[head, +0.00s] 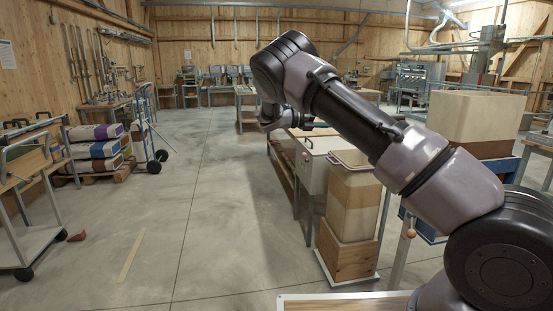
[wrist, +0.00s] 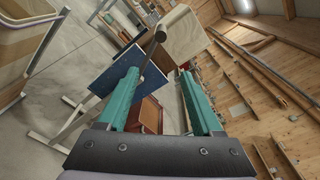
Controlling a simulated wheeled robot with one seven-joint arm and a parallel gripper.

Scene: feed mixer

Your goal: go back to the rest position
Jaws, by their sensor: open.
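My gripper (wrist: 158,72) shows in the wrist view with its two teal fingers apart and nothing held between them. In the head view my arm reaches from the lower right up to a bent elbow, then down behind itself. Only a small part of the gripper end shows there, beside the pale cabinet (head: 312,160), largely hidden by my own arm. I cannot tell from the head view whether it touches anything.
A tall wooden bin (head: 350,205) stands close below my arm, with a large pale box (head: 476,118) at the right. Bags on a pallet (head: 97,150) and a cart (head: 38,205) stand left. Open floor (head: 190,210) lies between. A dark rod (wrist: 153,52) shows beyond my fingers.

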